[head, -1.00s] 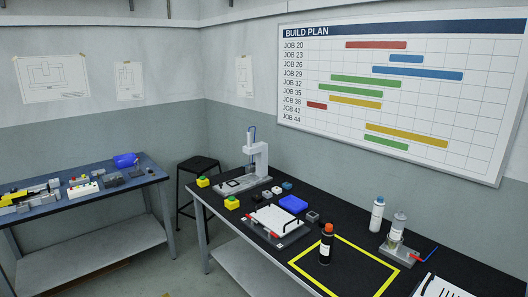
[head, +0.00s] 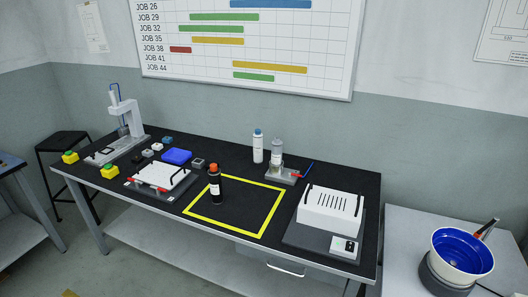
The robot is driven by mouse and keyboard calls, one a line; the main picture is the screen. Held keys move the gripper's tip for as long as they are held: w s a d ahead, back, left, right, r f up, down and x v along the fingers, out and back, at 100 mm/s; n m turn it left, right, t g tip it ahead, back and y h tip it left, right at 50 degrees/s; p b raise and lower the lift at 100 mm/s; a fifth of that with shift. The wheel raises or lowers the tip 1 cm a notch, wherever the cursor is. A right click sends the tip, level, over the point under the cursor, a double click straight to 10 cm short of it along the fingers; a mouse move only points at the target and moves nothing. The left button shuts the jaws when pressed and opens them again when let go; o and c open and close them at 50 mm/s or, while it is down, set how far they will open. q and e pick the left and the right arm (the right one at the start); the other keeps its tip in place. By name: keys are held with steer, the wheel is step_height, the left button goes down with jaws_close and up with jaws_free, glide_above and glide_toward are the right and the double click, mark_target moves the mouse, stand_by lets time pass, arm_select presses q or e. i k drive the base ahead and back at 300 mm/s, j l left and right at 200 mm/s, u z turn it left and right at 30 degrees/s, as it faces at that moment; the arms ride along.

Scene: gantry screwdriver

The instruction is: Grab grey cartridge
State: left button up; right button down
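A grey, partly clear cylinder (head: 277,155), which looks like the grey cartridge, stands upright in a small grey stand (head: 283,179) near the back of the black-topped bench (head: 235,171). A small dark grey block (head: 198,163) sits farther left, beside a blue tray. Neither of my grippers is in view.
A white bottle (head: 258,147) stands just left of the cylinder. A white slotted box (head: 331,212) is to the right. A blue-lined bowl (head: 462,252) sits on the right-hand table.

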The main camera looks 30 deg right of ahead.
mark_target(276, 144)
steer(key=i+z, duration=0.15)
steer(key=z, duration=0.25)
steer(key=i+j+z, duration=0.1)
steer(key=z, duration=0.25)
steer(key=i+j+z, duration=0.1)
steer(key=z, duration=0.3)
